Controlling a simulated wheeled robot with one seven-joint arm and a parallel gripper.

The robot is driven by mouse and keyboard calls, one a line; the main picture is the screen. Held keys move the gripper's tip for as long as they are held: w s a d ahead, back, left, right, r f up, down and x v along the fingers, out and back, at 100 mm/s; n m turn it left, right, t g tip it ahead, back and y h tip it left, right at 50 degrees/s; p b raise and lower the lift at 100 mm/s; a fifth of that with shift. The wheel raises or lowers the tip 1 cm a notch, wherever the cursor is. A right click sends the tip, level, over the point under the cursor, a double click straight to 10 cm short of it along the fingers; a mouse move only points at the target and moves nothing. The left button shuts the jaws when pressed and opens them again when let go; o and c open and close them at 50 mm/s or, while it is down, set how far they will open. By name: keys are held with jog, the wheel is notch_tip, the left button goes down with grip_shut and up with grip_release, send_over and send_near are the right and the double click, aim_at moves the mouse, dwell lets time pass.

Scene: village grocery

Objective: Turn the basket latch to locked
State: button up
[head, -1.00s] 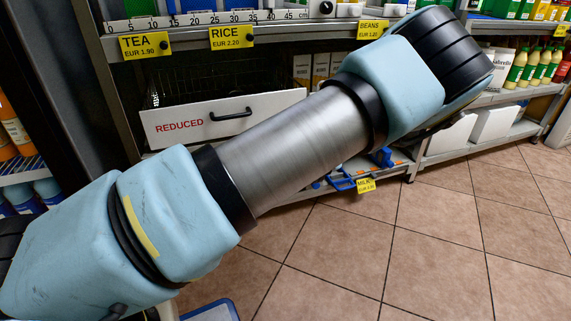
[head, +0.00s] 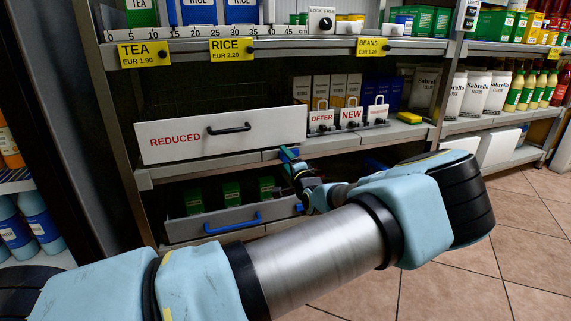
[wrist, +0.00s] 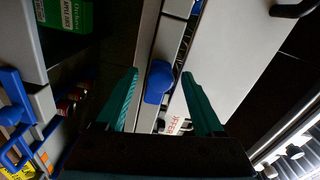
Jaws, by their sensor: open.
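In the wrist view a blue knob (wrist: 159,82), which looks like the basket latch, sits on a pale shelf edge. A small white label with red letters (wrist: 176,124) is beside it, too blurred to read. My gripper (wrist: 163,73) is open, its teal fingers on either side of the knob with gaps showing; I cannot tell its depth around it. In the head view my gripper (head: 290,160) is at the shelf edge below the white REDUCED basket front (head: 222,134). There it hides the knob, so its turn is seen only from the wrist.
Below is a grey drawer with green cartons and a blue handle (head: 232,224). The REDUCED front has a black handle (head: 229,128). To the right stand OFFER and NEW tags (head: 350,117). A LOCK PRICE dial (head: 321,20) is above. Floor at right is clear.

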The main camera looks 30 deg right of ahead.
jog(key=shift+w, duration=0.65)
grip_shut()
